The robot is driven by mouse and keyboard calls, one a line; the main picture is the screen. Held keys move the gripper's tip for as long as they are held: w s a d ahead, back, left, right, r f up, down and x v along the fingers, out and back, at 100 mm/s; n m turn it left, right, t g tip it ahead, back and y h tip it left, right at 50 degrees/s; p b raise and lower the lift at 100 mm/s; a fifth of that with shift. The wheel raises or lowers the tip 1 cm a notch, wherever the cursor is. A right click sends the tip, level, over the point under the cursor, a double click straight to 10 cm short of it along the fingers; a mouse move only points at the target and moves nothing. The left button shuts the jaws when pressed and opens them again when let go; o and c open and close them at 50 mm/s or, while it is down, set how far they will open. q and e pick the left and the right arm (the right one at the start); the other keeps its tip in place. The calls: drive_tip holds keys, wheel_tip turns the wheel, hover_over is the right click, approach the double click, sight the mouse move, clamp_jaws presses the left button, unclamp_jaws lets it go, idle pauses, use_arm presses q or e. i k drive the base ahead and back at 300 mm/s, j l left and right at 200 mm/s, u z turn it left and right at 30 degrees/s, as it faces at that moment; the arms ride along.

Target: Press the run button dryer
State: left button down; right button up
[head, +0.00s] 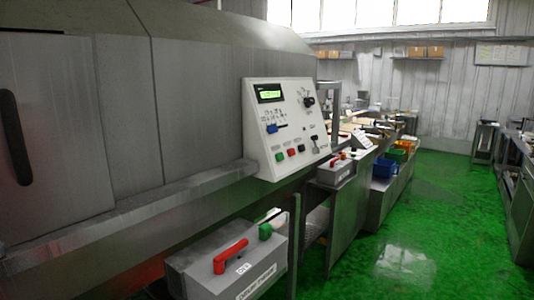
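A white slanted control panel (285,128) is mounted on the side of the large grey machine (150,100). It has a lit green display (271,94), a blue control (277,127) and a black knob (309,101). Along its lower part are a green button (279,156), a red button (291,152) and further small controls to the right. The lettering is too small to read, so I cannot tell which one is the run button. Neither of my grippers is in view.
Below the panel, a grey box (220,275) has a red handle (229,257) and a green knob (265,231). A similar box (336,174) stands farther back, near blue bins (383,165). Open green floor (410,235) lies right, bounded by a bench (522,190).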

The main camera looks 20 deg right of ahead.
sight(279, 157)
drive_tip(key=i+l, duration=0.15)
drive_tip(key=l, duration=0.4)
drive_tip(key=i+l+u, duration=0.1)
drive_tip(key=l, duration=0.4)
drive_tip(key=i+l, duration=0.1)
drive_tip(key=l, duration=0.45)
drive_tip(key=i+l+u, duration=0.1)
drive_tip(key=l, duration=0.4)
drive_tip(key=i+l, duration=0.15)
drive_tip(key=l, duration=0.4)
drive_tip(key=l+u, duration=0.1)
drive_tip(key=l, duration=0.45)
drive_tip(key=i, duration=0.05)
